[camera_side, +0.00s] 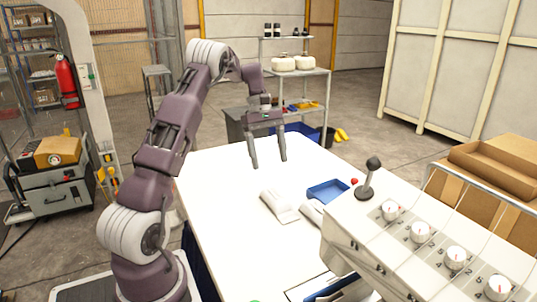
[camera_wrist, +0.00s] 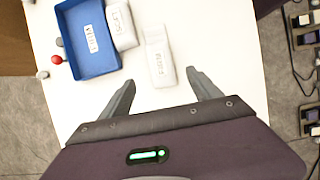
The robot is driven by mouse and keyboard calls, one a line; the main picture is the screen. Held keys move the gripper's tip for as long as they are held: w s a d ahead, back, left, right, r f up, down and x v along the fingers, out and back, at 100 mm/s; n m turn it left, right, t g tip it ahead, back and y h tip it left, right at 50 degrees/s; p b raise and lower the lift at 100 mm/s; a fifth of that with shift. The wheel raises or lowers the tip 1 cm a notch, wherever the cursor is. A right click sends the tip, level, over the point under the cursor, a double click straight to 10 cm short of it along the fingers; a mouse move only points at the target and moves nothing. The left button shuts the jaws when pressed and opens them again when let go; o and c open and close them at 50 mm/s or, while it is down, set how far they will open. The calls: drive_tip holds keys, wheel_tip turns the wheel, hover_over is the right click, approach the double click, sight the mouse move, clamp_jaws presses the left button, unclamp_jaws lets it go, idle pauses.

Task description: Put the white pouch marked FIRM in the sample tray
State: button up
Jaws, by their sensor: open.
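Two white pouches lie on the white table. One pouch (camera_side: 280,206) lies nearer my gripper and also shows in the wrist view (camera_wrist: 158,52). The other pouch (camera_wrist: 121,25) lies right beside the blue tray (camera_wrist: 88,60); in the side view this pouch (camera_side: 311,211) is partly hidden by the console. Both carry dark lettering, too small and blurred to read for certain. The blue tray (camera_side: 327,190) holds no pouch and has a white label inside. My gripper (camera_side: 268,163) is open and empty above the table, with the nearer pouch ahead between its fingers in the wrist view.
A white console (camera_side: 430,235) with several dials and a black-knobbed lever (camera_side: 369,175) stands at the table's right. A small red knob (camera_wrist: 57,60) is beside the tray. The table's left part is clear. Shelving (camera_side: 300,75) stands behind.

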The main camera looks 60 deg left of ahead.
drive_tip(key=s+d+r+m+t+y, duration=0.1)
drive_tip(key=s+d+r+m, duration=0.1)
drive_tip(key=d+r+m, duration=0.35)
drive_tip(key=s+d+r+m+y, duration=0.2)
drive_tip(key=d+r, duration=0.5)
drive_tip(key=d, duration=0.4)
drive_tip(key=s+d+r+m+t+y, duration=0.1)
drive_tip(key=s+d+m+t, duration=0.1)
drive_tip(key=s+d+m, duration=0.3)
drive_tip(key=s+d, duration=0.4)
drive_tip(key=shift+s+r, duration=0.15)
drive_tip(key=shift+s, duration=0.2)
drive_tip(key=s+d+f+m+t, duration=0.1)
drive_tip(key=s, duration=0.1)
drive_tip(key=s+d+f+m, duration=0.1)
drive_tip(key=s+m, duration=0.1)
drive_tip(key=s, duration=0.1)
drive_tip(key=s+d+f+m+t, duration=0.1)
drive_tip(key=s+m, duration=0.1)
drive_tip(key=shift+s+d+f+t+y, duration=0.15)
drive_tip(key=shift+s+t+y, duration=0.15)
drive_tip(key=shift+s, duration=0.05)
drive_tip(key=shift+s+f+m, duration=0.2)
drive_tip(key=shift+s+m, duration=0.05)
